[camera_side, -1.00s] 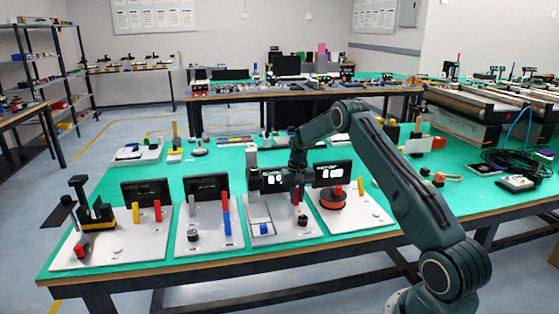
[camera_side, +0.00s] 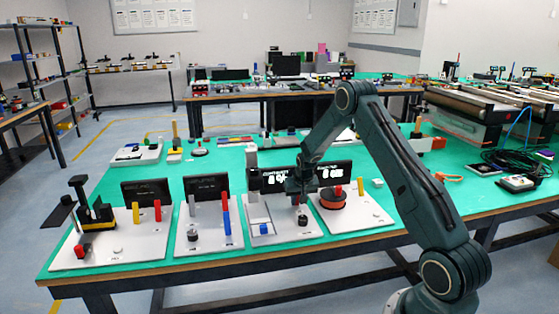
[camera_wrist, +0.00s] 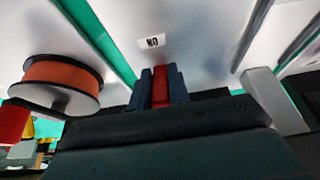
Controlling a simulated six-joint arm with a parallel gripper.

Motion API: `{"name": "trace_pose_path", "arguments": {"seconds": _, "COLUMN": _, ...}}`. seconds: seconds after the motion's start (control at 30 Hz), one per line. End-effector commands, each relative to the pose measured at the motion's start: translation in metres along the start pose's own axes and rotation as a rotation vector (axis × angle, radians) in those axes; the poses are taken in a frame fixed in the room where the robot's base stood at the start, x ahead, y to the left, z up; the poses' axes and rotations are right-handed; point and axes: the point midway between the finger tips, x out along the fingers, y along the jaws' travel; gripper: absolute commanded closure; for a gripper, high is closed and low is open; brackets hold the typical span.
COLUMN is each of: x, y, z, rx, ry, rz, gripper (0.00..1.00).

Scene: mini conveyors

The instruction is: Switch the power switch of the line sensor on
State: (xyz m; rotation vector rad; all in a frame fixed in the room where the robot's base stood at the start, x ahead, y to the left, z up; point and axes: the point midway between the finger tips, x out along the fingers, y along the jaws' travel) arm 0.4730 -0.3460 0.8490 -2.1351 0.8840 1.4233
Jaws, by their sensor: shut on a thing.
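My gripper (camera_side: 299,192) points down over the third board (camera_side: 262,230) from the left. In the wrist view my gripper (camera_wrist: 162,88) has its two dark fingers closed on the sides of a red lever (camera_wrist: 160,84). I take this lever to be the power switch. A small label (camera_wrist: 153,42) beyond the fingertips reads as upside-down "ON". The lever's base is hidden by the fingers, so I cannot tell its exact setting. The display (camera_side: 281,177) behind the gripper shows bright white characters, partly hidden by my arm.
An orange spool with dark flanges (camera_side: 333,196) stands close by on the board to the right; it also shows in the wrist view (camera_wrist: 60,78). A black knob (camera_side: 303,221) sits in front of the gripper. Two boards with dark displays lie to the left.

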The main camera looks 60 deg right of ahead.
Motion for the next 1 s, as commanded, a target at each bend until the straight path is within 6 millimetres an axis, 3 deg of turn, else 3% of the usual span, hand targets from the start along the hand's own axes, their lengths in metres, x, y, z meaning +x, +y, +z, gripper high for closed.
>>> {"name": "trace_pose_path", "arguments": {"seconds": 0.4, "x": 0.0006, "y": -0.0002, "z": 0.0045, "rx": 0.000, "ry": 0.124, "rz": 0.000, "gripper": 1.00}}
{"name": "trace_pose_path", "arguments": {"seconds": 0.9, "x": 0.0010, "y": 0.0000, "z": 0.0050, "rx": 0.000, "ry": 0.137, "rz": 0.000, "gripper": 1.00}}
{"name": "trace_pose_path", "arguments": {"seconds": 0.93, "x": 0.0010, "y": 0.0000, "z": 0.0051, "rx": 0.000, "ry": 0.137, "rz": 0.000, "gripper": 0.78}}
{"name": "trace_pose_path", "arguments": {"seconds": 1.0, "x": 0.0011, "y": 0.0000, "z": 0.0051, "rx": 0.000, "ry": 0.137, "rz": 0.000, "gripper": 0.64}}
